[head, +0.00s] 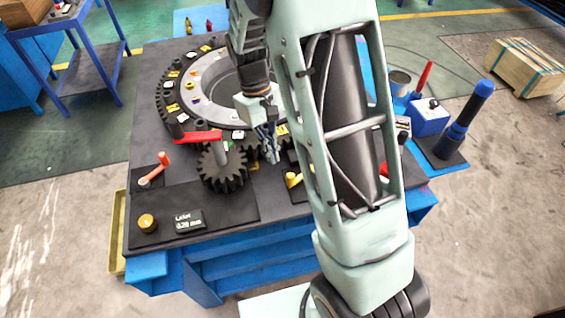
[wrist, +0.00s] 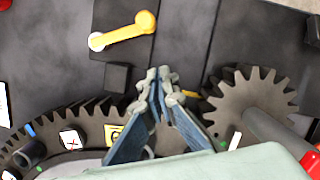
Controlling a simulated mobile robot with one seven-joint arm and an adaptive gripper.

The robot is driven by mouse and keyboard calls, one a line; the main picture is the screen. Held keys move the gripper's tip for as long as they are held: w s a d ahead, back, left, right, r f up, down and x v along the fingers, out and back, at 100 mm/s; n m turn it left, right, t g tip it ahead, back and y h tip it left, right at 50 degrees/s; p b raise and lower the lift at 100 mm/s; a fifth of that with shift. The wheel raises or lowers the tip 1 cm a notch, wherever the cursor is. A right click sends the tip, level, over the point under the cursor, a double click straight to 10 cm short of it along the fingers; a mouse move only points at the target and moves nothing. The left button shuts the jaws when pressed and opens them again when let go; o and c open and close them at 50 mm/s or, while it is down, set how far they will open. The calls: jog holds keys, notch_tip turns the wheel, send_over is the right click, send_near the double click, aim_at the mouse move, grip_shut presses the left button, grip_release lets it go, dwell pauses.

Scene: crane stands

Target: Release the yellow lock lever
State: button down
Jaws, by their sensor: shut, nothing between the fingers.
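The yellow lock lever (wrist: 124,31) lies on the dark table plate at the top of the wrist view, with a pale round end at its left. In the head view only a small part of the yellow lever (head: 291,180) shows beside my arm, which hides the rest. My gripper (wrist: 160,78) is shut and empty, its fingertips apart from the lever and over the edge of the toothed ring. In the head view my gripper (head: 274,158) hangs just right of the small dark gear (head: 222,172).
A dark block (wrist: 117,77) stands between lever and ring. The small gear (wrist: 250,100) with its grey post is beside my gripper. A red arm (head: 198,137), an orange crank (head: 155,170), a yellow knob (head: 147,223) and a display (head: 188,221) are on the table's left.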

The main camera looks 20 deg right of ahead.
jog(key=shift+s+d+f+p, duration=0.15)
jog(key=shift+s+d, duration=0.15)
jog(key=shift+s, duration=0.35)
jog(key=shift+s+d+f+p, duration=0.1)
jog(key=shift+s+d, duration=0.2)
jog(key=shift+s, duration=0.3)
jog(key=shift+s+d+f+p, duration=0.15)
jog(key=shift+s+d, duration=0.15)
jog(key=shift+s, duration=0.35)
